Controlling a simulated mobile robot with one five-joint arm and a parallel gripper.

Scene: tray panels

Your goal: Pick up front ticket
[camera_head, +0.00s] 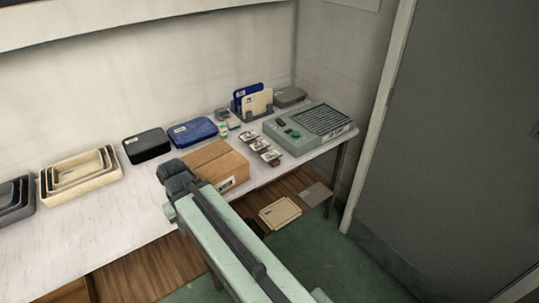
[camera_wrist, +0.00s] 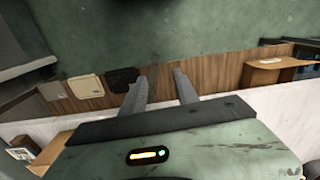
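A cream card (camera_head: 259,103) stands upright in front of a blue card (camera_head: 238,97) in a dark grey holder (camera_head: 251,117) at the back right of the table; these look like the tickets. Each seems to bear a small label, too small to read. My gripper (camera_wrist: 158,88) shows in the wrist view with its two fingers apart and nothing between them. In the head view my arm reaches over the table's front edge, left of and nearer than the holder; its fingers cannot be made out there. The wrist view does not show the cards.
A cardboard box (camera_head: 213,165) stands beside my arm. A grey-green device (camera_head: 310,127) and several small metal items (camera_head: 260,145) sit right of it. A blue case (camera_head: 192,132), a black case (camera_head: 146,146) and nested cream trays (camera_head: 80,172) line the wall. Panels (camera_head: 280,213) lie below the table.

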